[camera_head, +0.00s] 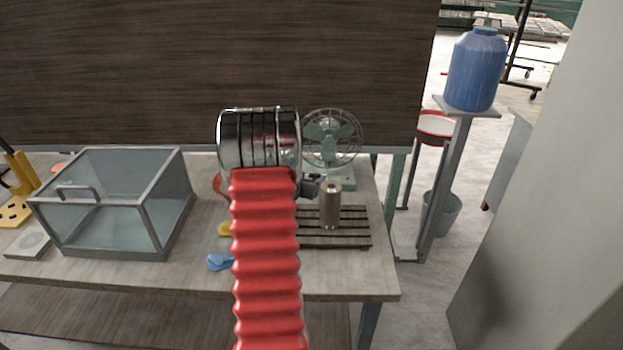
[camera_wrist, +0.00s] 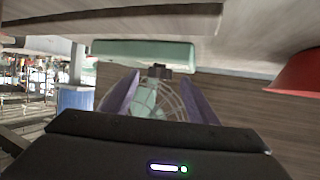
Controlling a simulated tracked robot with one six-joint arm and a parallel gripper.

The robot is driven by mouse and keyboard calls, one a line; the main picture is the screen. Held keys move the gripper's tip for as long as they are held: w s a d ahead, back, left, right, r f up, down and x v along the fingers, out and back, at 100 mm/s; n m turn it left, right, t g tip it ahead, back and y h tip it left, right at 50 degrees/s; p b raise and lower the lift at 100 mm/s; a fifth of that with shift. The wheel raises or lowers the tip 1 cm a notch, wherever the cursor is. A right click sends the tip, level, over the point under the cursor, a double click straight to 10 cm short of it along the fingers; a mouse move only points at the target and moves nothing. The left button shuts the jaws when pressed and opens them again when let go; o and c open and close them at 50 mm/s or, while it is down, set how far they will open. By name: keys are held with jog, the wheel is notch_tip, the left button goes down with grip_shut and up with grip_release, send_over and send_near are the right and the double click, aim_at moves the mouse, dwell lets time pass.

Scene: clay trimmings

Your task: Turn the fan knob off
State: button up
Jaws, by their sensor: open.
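A pale green desk fan (camera_head: 332,138) with a wire cage stands at the back right of the workbench. In the wrist view the fan (camera_wrist: 152,100) appears upside down, with its green base (camera_wrist: 143,53) at the top. A small dark part (camera_wrist: 159,71) shows between base and cage; I cannot tell surely whether it is the knob, or its setting. My gripper (camera_wrist: 157,80) is open, its two purple fingers apart on either side of that part, with no contact visible. In the head view my gripper (camera_head: 313,187) is in front of the fan, partly hidden by my arm.
A brown cylinder (camera_head: 330,204) stands on a slatted rack (camera_head: 350,240) close to my gripper. A glass case (camera_head: 115,205) is at the left of the workbench (camera_head: 375,283). A blue piece (camera_head: 219,262) lies near the front. A blue barrel (camera_head: 476,70) stands on a post at right.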

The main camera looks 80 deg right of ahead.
jog(key=v, duration=1.2)
jog(key=shift+f, duration=0.1)
jog(key=shift+c, duration=0.5)
